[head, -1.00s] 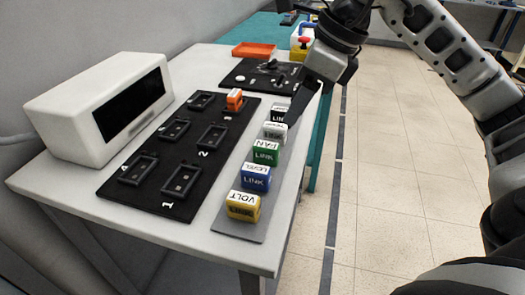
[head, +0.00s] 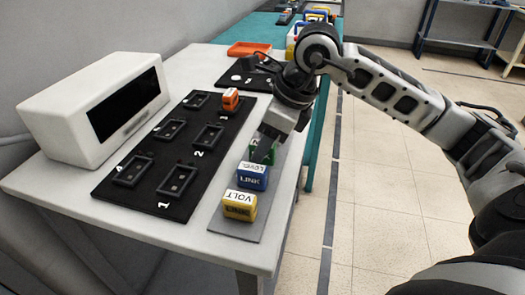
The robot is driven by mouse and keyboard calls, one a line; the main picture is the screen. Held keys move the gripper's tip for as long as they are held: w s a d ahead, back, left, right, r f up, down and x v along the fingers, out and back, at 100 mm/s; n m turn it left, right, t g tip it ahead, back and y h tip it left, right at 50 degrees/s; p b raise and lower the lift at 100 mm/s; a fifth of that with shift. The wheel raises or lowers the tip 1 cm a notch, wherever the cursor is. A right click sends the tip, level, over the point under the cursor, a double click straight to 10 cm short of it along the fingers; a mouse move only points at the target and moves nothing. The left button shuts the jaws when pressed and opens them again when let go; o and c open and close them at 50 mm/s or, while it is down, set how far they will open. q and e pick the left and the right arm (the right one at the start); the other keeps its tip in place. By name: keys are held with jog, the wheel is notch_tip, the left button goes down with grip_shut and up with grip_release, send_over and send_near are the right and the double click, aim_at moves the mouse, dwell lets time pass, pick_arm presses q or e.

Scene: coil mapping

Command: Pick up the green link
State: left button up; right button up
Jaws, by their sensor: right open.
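The green link (head: 253,155) stands on a grey strip (head: 226,229) along the table's right side, behind the blue link (head: 251,176) and the yellow link (head: 239,205). My right gripper (head: 267,146) is open and points down at the green link, hiding much of it. I cannot tell whether the fingers touch it or stand around it. The links farther back on the strip are hidden behind my gripper and wrist. My left gripper is not in view.
A black board (head: 154,198) with several numbered sockets lies left of the strip; an orange link (head: 231,99) stands at its back. A white box with a dark screen (head: 94,105) stands at the left. An orange tray (head: 249,48) is at the far end.

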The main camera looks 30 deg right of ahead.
grip_shut()
jog(key=shift+r, duration=0.15)
